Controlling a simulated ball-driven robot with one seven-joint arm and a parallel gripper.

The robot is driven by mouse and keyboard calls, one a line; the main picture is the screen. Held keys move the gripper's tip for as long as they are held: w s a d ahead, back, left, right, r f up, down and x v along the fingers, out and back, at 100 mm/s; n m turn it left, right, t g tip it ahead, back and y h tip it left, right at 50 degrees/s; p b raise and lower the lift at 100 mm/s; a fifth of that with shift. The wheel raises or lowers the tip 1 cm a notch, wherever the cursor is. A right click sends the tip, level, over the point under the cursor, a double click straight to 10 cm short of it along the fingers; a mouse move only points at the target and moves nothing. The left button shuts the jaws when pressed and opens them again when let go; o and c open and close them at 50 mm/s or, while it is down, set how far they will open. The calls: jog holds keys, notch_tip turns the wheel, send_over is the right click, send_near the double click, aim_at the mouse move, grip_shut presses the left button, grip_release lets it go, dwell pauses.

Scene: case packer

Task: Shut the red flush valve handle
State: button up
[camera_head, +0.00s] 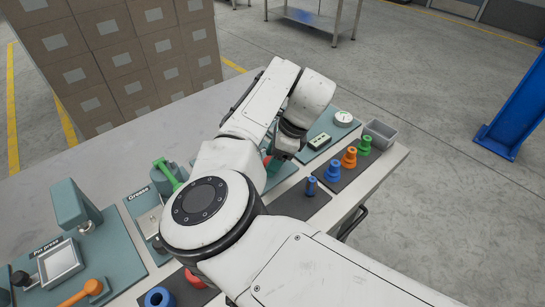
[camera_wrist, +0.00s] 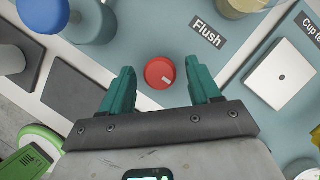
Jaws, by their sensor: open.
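The red flush valve handle (camera_wrist: 159,73) is a round red knob with a short pale mark at its lower right edge, in the middle of the wrist view. It sits on a teal panel below the label "Flush" (camera_wrist: 207,33). My gripper (camera_wrist: 160,66) is open, with one teal finger left of the knob and one right of it in the picture. Clear gaps show on both sides, and I cannot tell the height between fingers and knob. In the head view my arm hides most of this spot.
In the head view, blue, orange and green pieces (camera_head: 349,158) stand on a dark mat right of my arm, with a grey bin (camera_head: 380,134) behind. Stacked cartons (camera_head: 120,60) stand behind the table.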

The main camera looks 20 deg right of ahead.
jog(key=shift+f, duration=0.1)
jog(key=shift+c, duration=0.4)
jog(key=c, duration=0.9)
jog(key=shift+c, duration=0.2)
